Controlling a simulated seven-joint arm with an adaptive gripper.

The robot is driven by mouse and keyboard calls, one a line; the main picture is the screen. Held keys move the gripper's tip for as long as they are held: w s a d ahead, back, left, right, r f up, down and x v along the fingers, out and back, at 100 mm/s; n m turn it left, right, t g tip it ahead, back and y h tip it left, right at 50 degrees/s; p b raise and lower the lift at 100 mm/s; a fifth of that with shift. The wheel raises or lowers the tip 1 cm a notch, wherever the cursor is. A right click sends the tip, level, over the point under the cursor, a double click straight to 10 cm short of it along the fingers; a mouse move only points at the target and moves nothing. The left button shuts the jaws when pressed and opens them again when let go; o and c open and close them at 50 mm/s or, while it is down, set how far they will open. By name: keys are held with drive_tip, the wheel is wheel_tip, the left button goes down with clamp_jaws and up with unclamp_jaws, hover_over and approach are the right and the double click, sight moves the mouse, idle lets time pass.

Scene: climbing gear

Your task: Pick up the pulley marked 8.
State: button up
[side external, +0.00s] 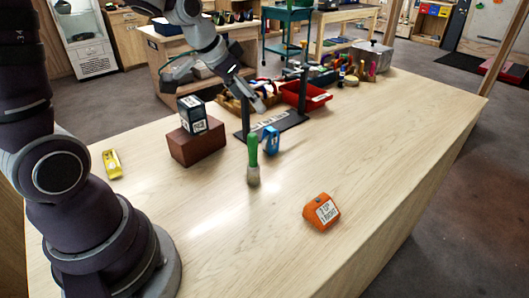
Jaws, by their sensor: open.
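I cannot read an 8 on anything in the side external view, so I cannot tell which thing is the pulley marked 8. A small yellow piece (112,163) lies at the left of the table, near my arm's base. A blue piece with an opening (270,141) stands near the middle, just behind a green-handled brush (253,160). Either could be a pulley. My gripper (262,103) is open, above the table's far middle, beside a black stand (283,126) and behind the blue piece. Its fingertips are small and partly lost against the clutter.
A reddish-brown block (197,143) carries a dark labelled box (192,114). An orange labelled block (321,211) lies at the front right. A red tray (305,97), tools and a grey metal box (371,56) crowd the far end. The front of the wooden table (215,235) is clear.

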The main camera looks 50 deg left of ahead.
approach(269, 129)
drive_tip(key=x, duration=1.1)
drive_tip(key=shift+c, duration=0.4)
clamp_jaws()
